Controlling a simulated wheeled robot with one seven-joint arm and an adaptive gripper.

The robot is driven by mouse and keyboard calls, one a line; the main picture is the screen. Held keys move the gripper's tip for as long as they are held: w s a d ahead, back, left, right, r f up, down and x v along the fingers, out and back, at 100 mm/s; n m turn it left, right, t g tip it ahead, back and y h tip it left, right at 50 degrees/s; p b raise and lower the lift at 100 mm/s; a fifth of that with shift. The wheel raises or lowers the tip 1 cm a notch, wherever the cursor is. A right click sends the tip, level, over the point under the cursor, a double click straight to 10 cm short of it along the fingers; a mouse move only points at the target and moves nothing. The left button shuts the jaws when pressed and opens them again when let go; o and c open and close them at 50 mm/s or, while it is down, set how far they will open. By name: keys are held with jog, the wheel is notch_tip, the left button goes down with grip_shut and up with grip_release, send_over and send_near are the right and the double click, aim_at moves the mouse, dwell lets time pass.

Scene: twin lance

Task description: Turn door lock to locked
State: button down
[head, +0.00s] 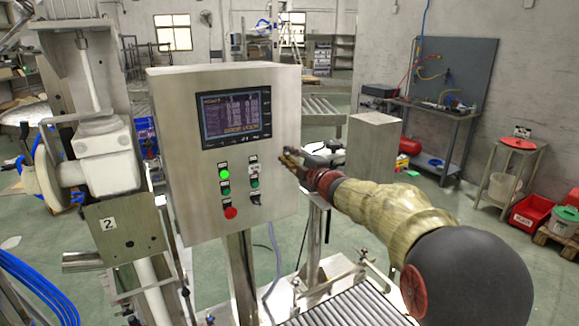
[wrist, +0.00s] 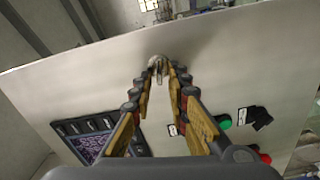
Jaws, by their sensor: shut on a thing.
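The door lock (wrist: 157,66) is a small metallic piece near the edge of the grey control cabinet's front in the wrist view. My gripper (wrist: 160,76) is shut on it, with one finger on each side. In the head view my gripper (head: 288,157) reaches in from the right to the right edge of the cabinet door (head: 185,190). There the lock is hidden by the fingers. Whether the lock stands at locked or unlocked cannot be told.
The cabinet has a screen (head: 236,116), a lit green button (head: 224,174), a red button (head: 231,212) and a black selector switch (head: 255,199). A roller conveyor (head: 350,308) lies below my arm. A steel box (head: 372,148) stands behind my gripper.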

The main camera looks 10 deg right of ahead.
jog(key=shift+f+n+b, duration=0.15)
jog(key=shift+n+b, duration=0.85)
jog(key=shift+n, duration=0.1)
jog(key=c, duration=2)
grip_release()
jog(key=shift+c, duration=0.2)
jog(key=v, duration=1.2)
